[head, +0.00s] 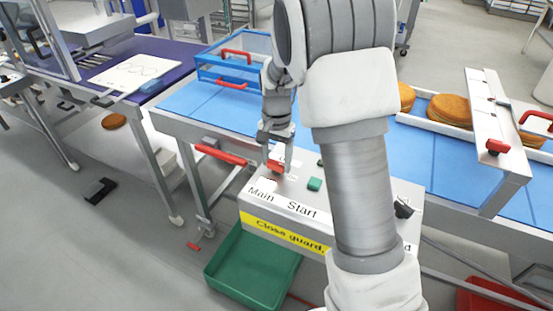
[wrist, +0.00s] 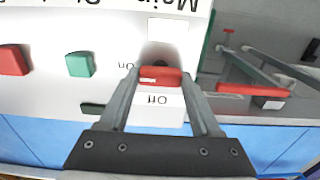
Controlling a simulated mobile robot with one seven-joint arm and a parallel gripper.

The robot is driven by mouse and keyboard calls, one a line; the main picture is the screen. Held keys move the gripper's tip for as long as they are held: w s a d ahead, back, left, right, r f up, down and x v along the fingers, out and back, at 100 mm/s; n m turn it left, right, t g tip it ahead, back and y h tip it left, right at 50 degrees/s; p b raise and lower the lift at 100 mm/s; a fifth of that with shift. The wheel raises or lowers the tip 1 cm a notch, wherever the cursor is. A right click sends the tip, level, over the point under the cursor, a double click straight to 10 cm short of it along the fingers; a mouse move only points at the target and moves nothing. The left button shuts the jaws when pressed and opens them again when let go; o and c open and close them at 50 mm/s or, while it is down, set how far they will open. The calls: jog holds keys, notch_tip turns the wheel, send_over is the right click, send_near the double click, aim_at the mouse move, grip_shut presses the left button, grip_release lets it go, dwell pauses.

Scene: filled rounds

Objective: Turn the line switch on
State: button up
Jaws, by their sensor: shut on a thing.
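A grey control box (head: 270,203) with a label reading "Main Start" stands at the front of the blue-topped line. On its top is a switch with a red handle (head: 275,167), which also shows in the wrist view (wrist: 161,75). An "On" label (wrist: 125,65) lies to its left and an "Off" label (wrist: 158,99) below it in the wrist view. The handle sits close to the "Off" label. My gripper (head: 272,158) is shut on the red handle, one finger on each side. The switch base is partly hidden.
A green button (head: 315,184) stands beside the switch; a red button (wrist: 12,60) is further left in the wrist view. A blue-framed guard (head: 235,66) with red handles is behind. A green crate (head: 250,268) is below. My arm hides the box's right part.

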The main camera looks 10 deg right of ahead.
aim_at(277, 164)
dwell(0.3)
jog(key=o, duration=1.4)
notch_tip(277, 164, up, 18)
jog(key=shift+f+p, duration=0.25)
jog(key=shift+p, duration=0.45)
jog(key=s+r+n+t, duration=0.1)
jog(key=s+r+n, duration=0.15)
jog(key=s, duration=0.35)
jog(key=s+r+n+t, duration=0.1)
jog(key=s+r+t, duration=0.15)
jog(key=s, duration=0.35)
jog(key=s+f+n, duration=0.1)
jog(key=s, duration=0.3)
jog(key=s+f+n+t, duration=0.1)
jog(key=s+n, duration=0.1)
jog(key=s, duration=0.3)
jog(key=s+n+t, duration=0.1)
jog(key=s, duration=0.4)
jog(key=shift+d+f+n, duration=0.1)
jog(key=shift+f+n, duration=0.15)
jog(key=shift+f, duration=0.15)
